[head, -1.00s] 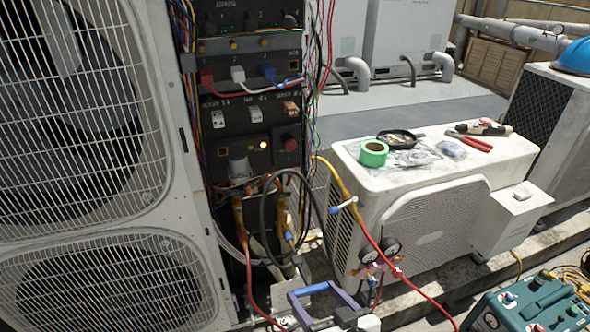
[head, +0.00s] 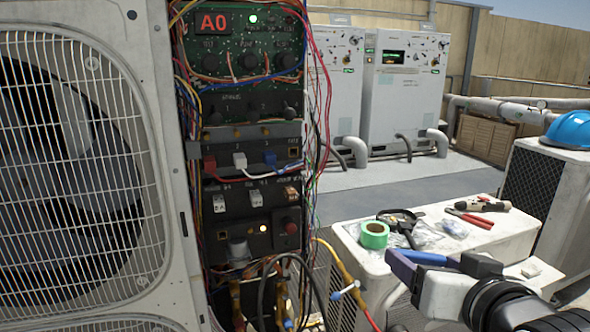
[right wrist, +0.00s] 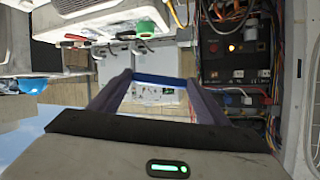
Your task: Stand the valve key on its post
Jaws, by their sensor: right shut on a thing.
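My right gripper (head: 428,259) is in the lower right of the head view, in front of the white box unit. It is shut on a blue bar, which I take to be the handle of the valve key (head: 427,257). In the right wrist view the blue bar of the key (right wrist: 160,81) spans the two purple-grey fingertips. The rest of the key is hidden or cannot be made out. I cannot pick out its post with certainty. My left gripper is not in view.
The white box unit (head: 347,240) carries green tape (head: 374,235), a black round item and red-handled pliers (head: 469,218). An open panel (head: 250,190) with loose wires stands left of it. A blue helmet (head: 572,131) lies on the far right unit.

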